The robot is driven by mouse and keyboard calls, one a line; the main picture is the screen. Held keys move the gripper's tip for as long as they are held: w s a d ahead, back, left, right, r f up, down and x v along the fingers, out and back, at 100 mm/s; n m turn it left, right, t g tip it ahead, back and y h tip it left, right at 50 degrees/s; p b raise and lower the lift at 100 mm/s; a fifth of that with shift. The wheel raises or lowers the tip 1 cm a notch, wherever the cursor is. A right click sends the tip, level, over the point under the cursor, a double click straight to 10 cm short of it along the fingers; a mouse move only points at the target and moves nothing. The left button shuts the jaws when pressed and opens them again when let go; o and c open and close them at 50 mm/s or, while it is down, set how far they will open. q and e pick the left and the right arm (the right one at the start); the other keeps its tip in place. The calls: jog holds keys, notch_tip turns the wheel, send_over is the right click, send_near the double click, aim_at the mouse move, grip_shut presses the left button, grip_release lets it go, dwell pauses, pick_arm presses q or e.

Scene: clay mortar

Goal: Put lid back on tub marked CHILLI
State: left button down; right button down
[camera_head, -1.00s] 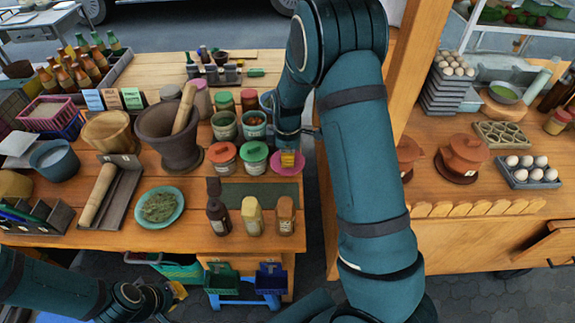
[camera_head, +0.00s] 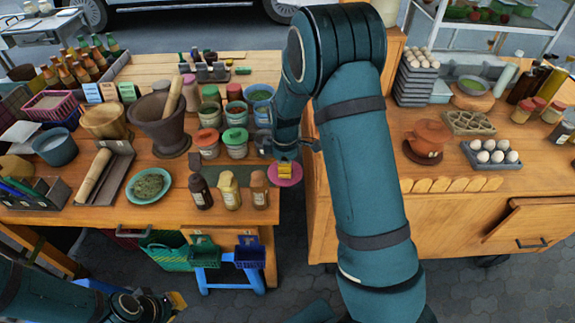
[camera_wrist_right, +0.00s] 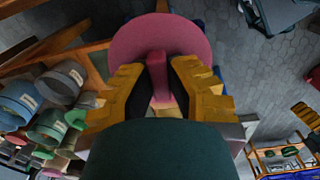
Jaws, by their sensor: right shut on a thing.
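My right gripper (camera_head: 286,170) is shut on the knob of a pink lid (camera_head: 284,180), held in the air by the table's right edge. In the right wrist view both yellow fingers (camera_wrist_right: 158,85) pinch the knob of the pink lid (camera_wrist_right: 190,40). Several tubs stand left of it on the table. I cannot read CHILLI on any label. A red-lidded tub (camera_head: 208,146) and a green-lidded tub (camera_head: 236,145) stand in front. My left gripper (camera_head: 174,302) is low at bottom left; its opening is unclear.
Brown and yellow bottles (camera_head: 229,190) stand near the table's front edge. A mortar (camera_head: 165,125) with pestle and a plate of herbs (camera_head: 150,186) are further left. A gap separates this table from the right counter (camera_head: 450,195), which holds a clay pot (camera_head: 428,138) and eggs.

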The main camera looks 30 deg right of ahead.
pick_arm(q)
jog(key=shift+w+a, duration=0.1)
jog(key=shift+w, duration=0.15)
pick_arm(e)
jog(key=s+a+m, duration=0.3)
jog(key=a+m, duration=0.2)
jog(key=a, duration=0.7)
jog(key=s+a+m, duration=0.4)
jog(key=a+m, duration=0.2)
jog(key=a, duration=0.6)
jog(key=shift+a+f, duration=0.15)
jog(key=shift+f, duration=0.05)
